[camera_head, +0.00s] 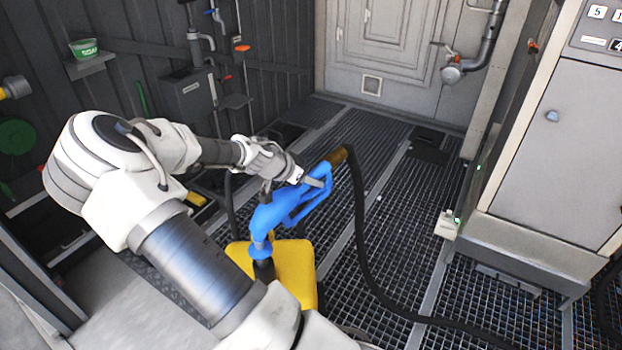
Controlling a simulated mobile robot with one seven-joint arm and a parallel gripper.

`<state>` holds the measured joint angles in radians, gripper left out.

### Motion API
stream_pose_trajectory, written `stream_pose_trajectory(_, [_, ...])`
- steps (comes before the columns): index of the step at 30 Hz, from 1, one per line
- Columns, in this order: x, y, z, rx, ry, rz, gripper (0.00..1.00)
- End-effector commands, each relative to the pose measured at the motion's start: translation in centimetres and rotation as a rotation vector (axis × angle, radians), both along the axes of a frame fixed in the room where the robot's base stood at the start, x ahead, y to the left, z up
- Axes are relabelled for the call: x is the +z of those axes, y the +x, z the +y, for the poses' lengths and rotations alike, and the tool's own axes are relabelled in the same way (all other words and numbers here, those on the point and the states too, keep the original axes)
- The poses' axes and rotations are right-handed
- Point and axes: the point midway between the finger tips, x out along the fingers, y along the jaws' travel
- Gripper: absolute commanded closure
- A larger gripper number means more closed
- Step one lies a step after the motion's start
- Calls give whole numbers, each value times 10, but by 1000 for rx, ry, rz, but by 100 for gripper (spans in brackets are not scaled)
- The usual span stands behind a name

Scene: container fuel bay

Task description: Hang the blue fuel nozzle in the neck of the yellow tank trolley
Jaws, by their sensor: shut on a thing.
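The blue fuel nozzle (269,215) is in the middle of the head view, with its spout end down and its handle end up to the right. My gripper (316,181) is shut on the nozzle near its handle. The yellow tank trolley (292,268) stands below, partly hidden by my arm. The nozzle's lower end meets the dark neck (264,269) on top of the trolley; how deep the spout sits in it cannot be told. A black hose (361,235) runs from the nozzle's brass-coloured end (338,156) down to the floor.
A grey pump cabinet (555,150) stands at the right. The hose lies over the grated floor (395,255) towards the lower right. A dark panelled wall with pipes and a shelf (90,65) is at the left. The grating between trolley and cabinet is otherwise mostly clear.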

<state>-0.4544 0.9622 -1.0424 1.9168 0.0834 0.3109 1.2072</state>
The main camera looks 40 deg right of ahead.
Motion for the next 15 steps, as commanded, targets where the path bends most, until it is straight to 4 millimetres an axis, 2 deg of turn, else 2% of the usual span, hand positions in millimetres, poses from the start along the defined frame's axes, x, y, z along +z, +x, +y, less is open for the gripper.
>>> stream_pose_trajectory(15, [-26,0,-1,-1,-1,-1,100])
